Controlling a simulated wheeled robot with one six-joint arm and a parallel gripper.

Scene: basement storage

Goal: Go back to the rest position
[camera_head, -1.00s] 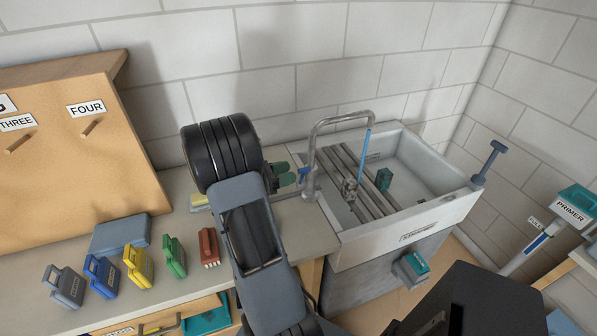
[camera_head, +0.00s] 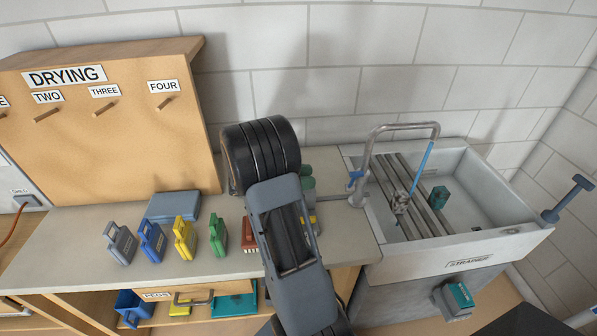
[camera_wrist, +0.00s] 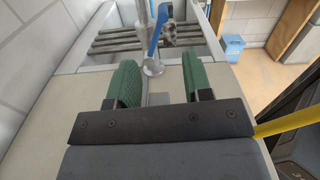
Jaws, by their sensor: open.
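My gripper (camera_wrist: 160,82) shows in the wrist view with its two green fingers apart and nothing between them. It is over the pale counter (camera_wrist: 225,130), facing the sink (camera_wrist: 95,48). In the head view my arm stands over the counter, left of the sink (camera_head: 458,259), and hides most of the gripper. Only a bit of green finger (camera_head: 307,181) shows beside the arm.
A curved faucet (camera_head: 400,126) with a blue lever stands at the sink's left. Small coloured cases, including a green case (camera_head: 218,235) and a yellow case (camera_head: 185,237), stand left of my arm. The pegged drying board (camera_head: 110,140) rises behind. A blue bin (camera_wrist: 233,47) stands on the floor.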

